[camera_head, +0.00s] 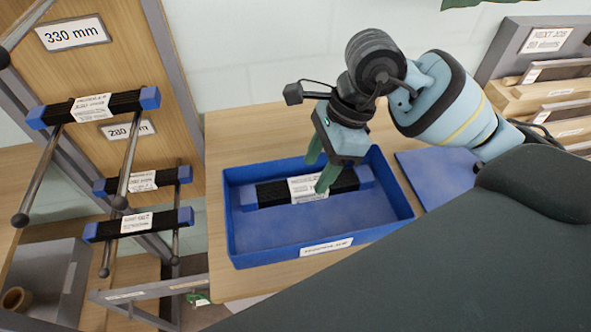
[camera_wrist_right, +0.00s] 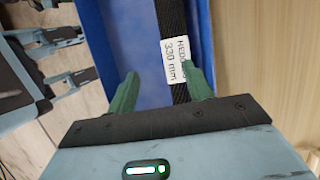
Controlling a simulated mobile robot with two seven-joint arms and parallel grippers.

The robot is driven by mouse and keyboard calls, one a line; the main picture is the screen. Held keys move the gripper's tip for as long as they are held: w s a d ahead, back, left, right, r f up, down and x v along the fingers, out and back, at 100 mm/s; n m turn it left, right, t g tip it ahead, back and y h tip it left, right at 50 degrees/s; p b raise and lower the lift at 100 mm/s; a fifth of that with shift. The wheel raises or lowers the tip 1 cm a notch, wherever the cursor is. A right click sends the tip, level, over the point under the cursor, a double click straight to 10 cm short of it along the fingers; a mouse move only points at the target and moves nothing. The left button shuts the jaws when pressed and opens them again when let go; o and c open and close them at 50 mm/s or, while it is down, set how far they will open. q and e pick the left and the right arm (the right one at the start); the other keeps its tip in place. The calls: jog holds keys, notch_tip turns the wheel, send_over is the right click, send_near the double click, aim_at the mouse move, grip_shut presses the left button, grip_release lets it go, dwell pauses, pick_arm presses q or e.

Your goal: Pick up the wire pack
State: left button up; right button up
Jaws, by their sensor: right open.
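The wire pack (camera_head: 270,193) is a long black bundle with blue ends and a white label. It lies along the back part of the blue tray (camera_head: 234,238). My right gripper (camera_head: 319,172) is over the pack near its label, with its green fingers pointing down. In the right wrist view the open fingers (camera_wrist_right: 160,90) stand on either side of the pack (camera_wrist_right: 172,22), whose label reads 330 mm. I cannot tell whether the fingers touch it. The left gripper is not clearly in the head view.
A rack at the left holds several similar packs (camera_head: 93,108) on rods, with 330 mm and 280 mm signs. A blue mat (camera_head: 437,178) lies right of the tray. A shelf unit (camera_head: 545,90) stands at the back right. The front of the tray is empty.

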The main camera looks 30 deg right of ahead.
aim_at(308, 184)
jog(key=shift+w+d+r+h, duration=0.2)
jog(key=shift+w+d+h, duration=0.1)
jog(key=shift+w+d, duration=0.35)
jog(key=shift+d+r+t+h, duration=0.15)
jog(key=shift+d+t+h, duration=0.15)
jog(key=shift+a+f, duration=0.1)
jog(key=shift+f, duration=0.15)
jog(key=shift+x, duration=3.65)
jog(key=shift+w+r, duration=0.1)
jog(key=shift+w, duration=0.05)
jog(key=shift+c, duration=0.4)
jog(key=c, duration=1)
